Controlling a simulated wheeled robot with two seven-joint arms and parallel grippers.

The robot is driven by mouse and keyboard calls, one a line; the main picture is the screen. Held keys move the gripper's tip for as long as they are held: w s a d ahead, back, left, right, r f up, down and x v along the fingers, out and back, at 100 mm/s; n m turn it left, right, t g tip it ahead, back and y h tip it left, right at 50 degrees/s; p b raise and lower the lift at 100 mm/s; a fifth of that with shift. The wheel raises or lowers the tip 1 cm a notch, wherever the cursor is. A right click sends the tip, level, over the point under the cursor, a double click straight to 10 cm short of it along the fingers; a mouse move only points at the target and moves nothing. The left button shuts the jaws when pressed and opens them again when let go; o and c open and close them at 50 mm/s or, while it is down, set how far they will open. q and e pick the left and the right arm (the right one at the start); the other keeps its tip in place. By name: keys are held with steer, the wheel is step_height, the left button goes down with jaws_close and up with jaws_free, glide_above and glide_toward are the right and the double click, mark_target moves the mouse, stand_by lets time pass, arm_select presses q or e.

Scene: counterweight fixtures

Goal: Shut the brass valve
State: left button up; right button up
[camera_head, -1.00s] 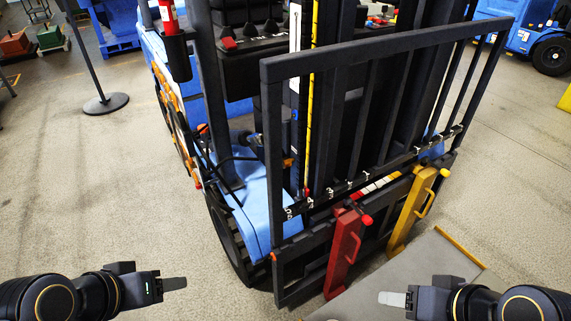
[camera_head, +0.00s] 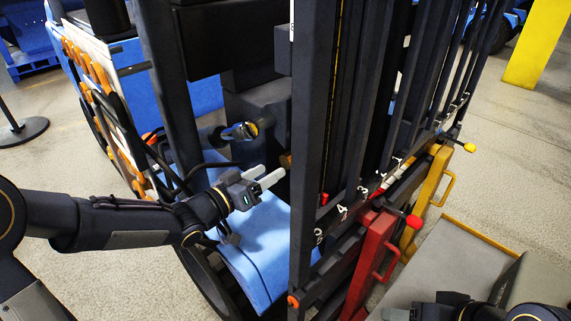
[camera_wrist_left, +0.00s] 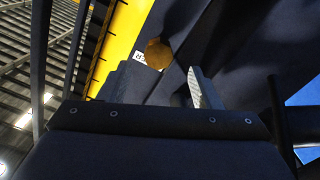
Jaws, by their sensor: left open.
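A small round brass-coloured part, probably the brass valve (camera_head: 286,161), shows beside the dark mast upright of the blue truck, partly hidden by it. In the left wrist view the brass part (camera_wrist_left: 158,54) is a rounded disc just beyond and between the fingertips. My left gripper (camera_head: 269,174) is open and empty, with its fingertips just short of the brass part, above the blue truck body. Its fingers also show in the left wrist view (camera_wrist_left: 160,83). My right gripper (camera_head: 393,314) is at the bottom edge, mostly cut off; its jaw gap is not visible.
The dark mast upright (camera_head: 311,130) stands close right of my left gripper. Black hoses (camera_head: 165,170) hang near my left wrist.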

mark_target(284, 162)
arm_select(q)
steer(key=b+x, duration=0.1)
steer(key=x, duration=0.6)
steer(key=shift+w+d, duration=0.15)
steer(key=shift+d, duration=0.05)
steer(key=c, duration=1)
